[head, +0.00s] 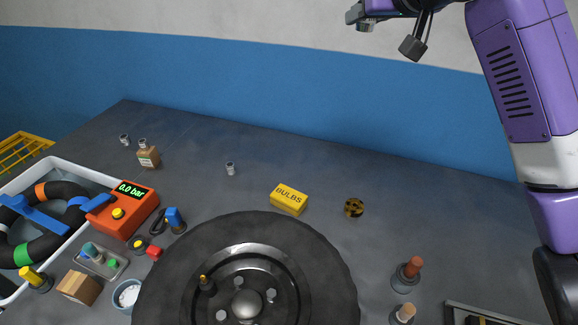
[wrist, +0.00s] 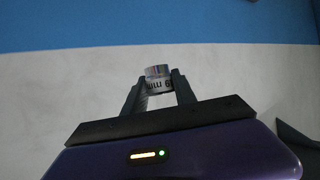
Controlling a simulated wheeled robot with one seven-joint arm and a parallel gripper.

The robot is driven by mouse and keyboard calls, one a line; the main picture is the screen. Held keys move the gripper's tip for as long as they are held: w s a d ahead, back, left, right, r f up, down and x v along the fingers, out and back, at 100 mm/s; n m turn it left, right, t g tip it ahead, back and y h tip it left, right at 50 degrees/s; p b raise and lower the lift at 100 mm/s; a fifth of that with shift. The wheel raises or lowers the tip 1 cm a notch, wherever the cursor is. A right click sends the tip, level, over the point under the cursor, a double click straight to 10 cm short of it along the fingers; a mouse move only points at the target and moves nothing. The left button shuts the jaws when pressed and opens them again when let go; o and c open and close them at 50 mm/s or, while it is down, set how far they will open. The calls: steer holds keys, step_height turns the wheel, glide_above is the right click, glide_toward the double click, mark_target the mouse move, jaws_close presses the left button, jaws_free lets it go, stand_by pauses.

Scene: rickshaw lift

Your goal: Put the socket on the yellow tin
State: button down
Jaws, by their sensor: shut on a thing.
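My gripper (wrist: 158,76) is shut on a small silvery cylinder, the socket (wrist: 159,84), in the wrist view. The socket has a white band with dark "mm" lettering and coloured stripes at its far end. Only pale and blue wall shows behind it. In the head view my arm is raised at the top right, with its end at the top edge, partly cut off. The yellow tin (head: 288,199), a small box marked "BULBS", sits on the dark bench below and left of the arm's end. Its top is bare.
Similar small metal cylinders (head: 230,169) stand on the bench. Bench behind the tin is clear.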

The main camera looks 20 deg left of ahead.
steer(key=s+a+f+n+y, duration=0.1)
steer(key=a+f, duration=0.1)
steer(key=a, duration=0.3)
steer(key=n+g+y+p, duration=0.1)
steer(key=n+g+y, duration=0.1)
steer(key=n+g, duration=0.1)
glide_above(299, 198)
step_height(299, 198, down, 20)
steer(key=f, duration=0.1)
step_height(299, 198, down, 19)
steer(key=shift+f+p, duration=0.2)
steer(key=shift+p, duration=0.2)
steer(key=shift+f, duration=0.1)
steer(key=shift+f, duration=0.1)
steer(key=c, duration=1)
jaws_free()
